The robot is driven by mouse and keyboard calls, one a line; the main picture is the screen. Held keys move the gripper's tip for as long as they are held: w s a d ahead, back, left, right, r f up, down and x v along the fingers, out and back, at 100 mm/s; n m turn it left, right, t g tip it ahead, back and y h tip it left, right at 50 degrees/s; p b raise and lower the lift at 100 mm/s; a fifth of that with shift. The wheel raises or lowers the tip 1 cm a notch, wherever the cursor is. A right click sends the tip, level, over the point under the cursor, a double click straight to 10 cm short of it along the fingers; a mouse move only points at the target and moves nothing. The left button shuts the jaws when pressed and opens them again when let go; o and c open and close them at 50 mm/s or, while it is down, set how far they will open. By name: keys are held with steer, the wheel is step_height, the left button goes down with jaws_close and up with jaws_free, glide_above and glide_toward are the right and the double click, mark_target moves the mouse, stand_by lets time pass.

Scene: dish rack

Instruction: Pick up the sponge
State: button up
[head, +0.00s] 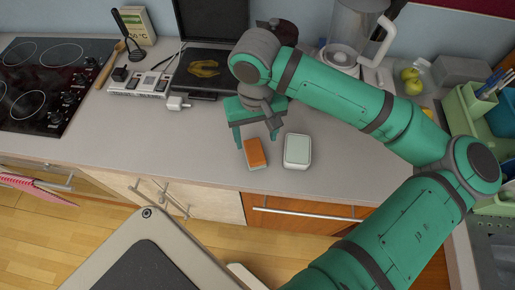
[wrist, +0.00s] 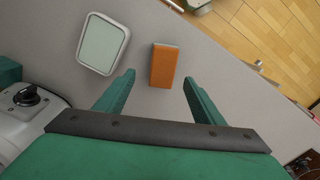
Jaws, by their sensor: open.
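The sponge (head: 255,153) is an orange block lying on the grey counter near its front edge. In the wrist view the sponge (wrist: 163,66) lies beyond the fingertips, roughly centred in the gap between them. My gripper (head: 256,142) is open and empty above the counter, just behind the sponge in the head view. In the wrist view the two green fingers of my gripper (wrist: 159,77) are spread wide, one on each side of the sponge's line. No contact with the sponge shows.
A white box with a pale green top (head: 297,150) sits close to the right of the sponge. A small white plug (head: 177,103) and a laptop (head: 207,72) are behind to the left. A blender (head: 347,35) stands at the back. The counter's front edge is close to the sponge.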

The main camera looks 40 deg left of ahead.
mark_target(255, 150)
step_height(255, 150, down, 2)
steer(key=shift+w+f, duration=0.1)
steer(key=shift+w, duration=0.05)
steer(key=shift+s+f, duration=0.25)
steer(key=shift+f, duration=1)
steer(key=shift+s+f, duration=0.25)
steer(key=shift+f, duration=1)
steer(key=c, duration=1.2)
steer(key=shift+c, duration=0.2)
steer(key=shift+r, duration=0.15)
